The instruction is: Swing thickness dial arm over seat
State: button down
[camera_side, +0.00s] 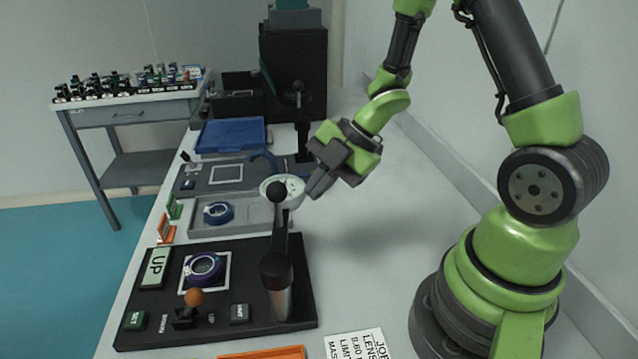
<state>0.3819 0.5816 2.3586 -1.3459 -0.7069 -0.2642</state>
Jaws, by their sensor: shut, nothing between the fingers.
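The thickness dial arm (280,228) is a dark bar on top of a post (280,298) at the right of a black base plate. It points toward the back of the picture, with a white round dial (291,186) near its far end. A purple-blue ring (204,268) sits on a white-bordered square on the plate, left of the post; it appears to be at the seat. The arm is not over it. My gripper (314,192) is shut and empty, its tips just right of the dial. I cannot tell whether they touch.
The black plate also carries an "UP" block (155,268) and an orange-knobbed lever (193,299). A grey tray (248,213) with a blue ring lies behind, then a blue mat (232,134) and a dark tower (293,75).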

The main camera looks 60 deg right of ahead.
jog(key=shift+w, duration=0.1)
dwell(0.3)
jog(key=shift+w+a+n+g+y, duration=0.15)
jog(key=shift+w+n+g, duration=0.05)
jog(key=shift+w+n, duration=0.25)
jog(key=shift+w+a+n+g+y, duration=0.1)
jog(key=shift+w+n+g+y, duration=0.1)
jog(key=shift+w+n, duration=0.2)
jog(key=w+a+n+g, duration=0.1)
jog(key=w+a+n, duration=0.1)
jog(key=w, duration=0.1)
jog(key=w+a+n+g+y, duration=0.1)
jog(key=n, duration=0.1)
jog(key=shift+w+g, duration=0.3)
jog(key=w+a+n+g, duration=0.2)
jog(key=w+a+n, duration=0.1)
jog(key=a, duration=0.4)
jog(key=shift+w+n, duration=0.35)
jog(key=shift+w, duration=0.25)
jog(key=shift+a, duration=0.2)
